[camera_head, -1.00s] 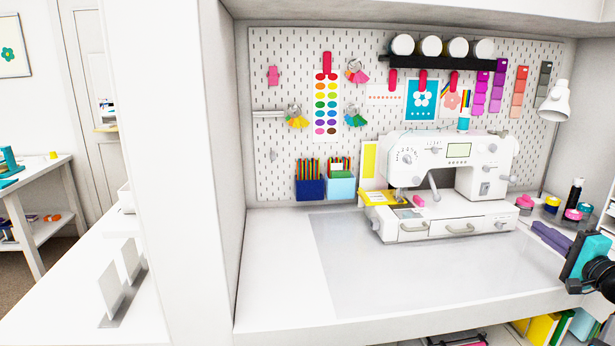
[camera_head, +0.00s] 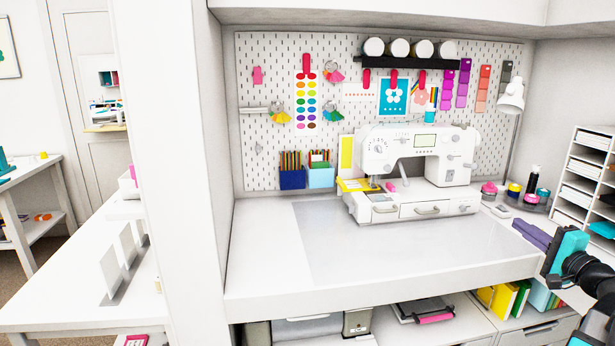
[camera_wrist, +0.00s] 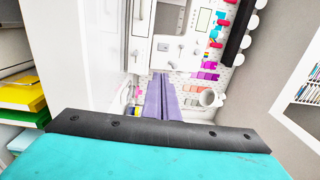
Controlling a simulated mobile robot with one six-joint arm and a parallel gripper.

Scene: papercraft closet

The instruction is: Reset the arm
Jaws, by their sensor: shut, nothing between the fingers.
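My gripper (camera_head: 532,233) is at the right side of the head view, in front of the desk's right front part. Its purple fingers are together and hold nothing. The teal and black wrist body is behind them. In the wrist view the purple fingers (camera_wrist: 162,98) lie side by side and point up the picture towards the desk and the pegboard. The white sewing machine (camera_head: 420,207) stands on the desk to the left of the fingers in the head view. My arm runs out of the head view at the right edge.
The white desk (camera_head: 262,262) has a bare area left of the machine. Several jars and pots (camera_head: 515,190) stand right of it. A white drawer rack (camera_head: 585,165) is at the right. Below are yellow and green folders (camera_head: 500,298). A white partition (camera_head: 175,180) is at the left.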

